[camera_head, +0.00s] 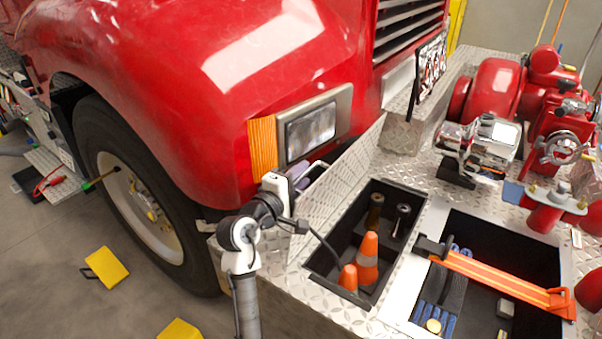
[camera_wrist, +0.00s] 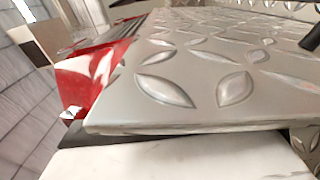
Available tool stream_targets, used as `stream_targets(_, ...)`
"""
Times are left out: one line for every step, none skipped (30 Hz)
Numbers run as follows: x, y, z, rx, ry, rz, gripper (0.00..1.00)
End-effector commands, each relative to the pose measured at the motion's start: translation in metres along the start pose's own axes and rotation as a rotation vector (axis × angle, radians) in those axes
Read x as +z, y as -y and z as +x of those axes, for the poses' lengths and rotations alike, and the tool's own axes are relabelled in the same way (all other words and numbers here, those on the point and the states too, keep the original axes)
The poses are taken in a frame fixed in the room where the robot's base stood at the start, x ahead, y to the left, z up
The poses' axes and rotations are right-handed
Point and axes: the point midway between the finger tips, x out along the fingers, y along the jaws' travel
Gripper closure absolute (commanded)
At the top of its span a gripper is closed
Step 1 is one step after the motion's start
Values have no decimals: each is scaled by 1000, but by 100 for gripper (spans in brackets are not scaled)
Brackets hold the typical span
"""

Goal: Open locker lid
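The locker lid (camera_head: 340,182) is a diamond-plate panel standing raised and tilted along the left side of the open locker (camera_head: 325,262). In the wrist view the lid (camera_wrist: 205,70) fills most of the picture, very close. My gripper (camera_head: 298,178) is at the lid's outer left side, near its upper edge and a thin metal bar (camera_head: 318,167). I cannot tell whether it touches the lid. Its fingers are mostly hidden, so whether they are open or shut does not show. Inside the locker are orange cones (camera_head: 367,258) and dark cylindrical pieces (camera_head: 403,215).
A red truck fender and headlight (camera_head: 311,131) stand close behind my gripper. To the right, an open bin (camera_head: 510,250) has an orange strap (camera_head: 500,280) across it. A chrome winch (camera_head: 480,140) and red pump parts (camera_head: 497,85) crowd the back right. Yellow chocks (camera_head: 105,267) lie on the floor.

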Motion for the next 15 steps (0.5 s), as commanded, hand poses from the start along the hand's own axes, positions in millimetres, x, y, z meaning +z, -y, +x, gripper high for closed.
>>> stream_targets(0, 0, 2, -1, 0, 0, 67)
stream_targets(0, 0, 3, -1, 0, 1, 67)
stream_targets(0, 0, 4, -1, 0, 1, 67)
stream_targets(0, 0, 4, 0, 0, 1, 67)
stream_targets(0, 0, 4, 0, 0, 1, 67)
stream_targets(0, 0, 4, 0, 0, 1, 67)
stream_targets(0, 0, 4, 0, 0, 1, 67)
stream_targets(0, 0, 4, 0, 0, 0, 67)
stream_targets(0, 0, 4, 0, 0, 0, 67)
stream_targets(0, 0, 4, 0, 0, 0, 68)
stream_targets(0, 0, 4, 0, 0, 0, 72)
stream_targets(0, 0, 4, 0, 0, 0, 77)
stream_targets(0, 0, 4, 0, 0, 0, 81)
stream_targets(0, 0, 4, 0, 0, 0, 85)
stream_targets(0, 0, 4, 0, 0, 0, 90)
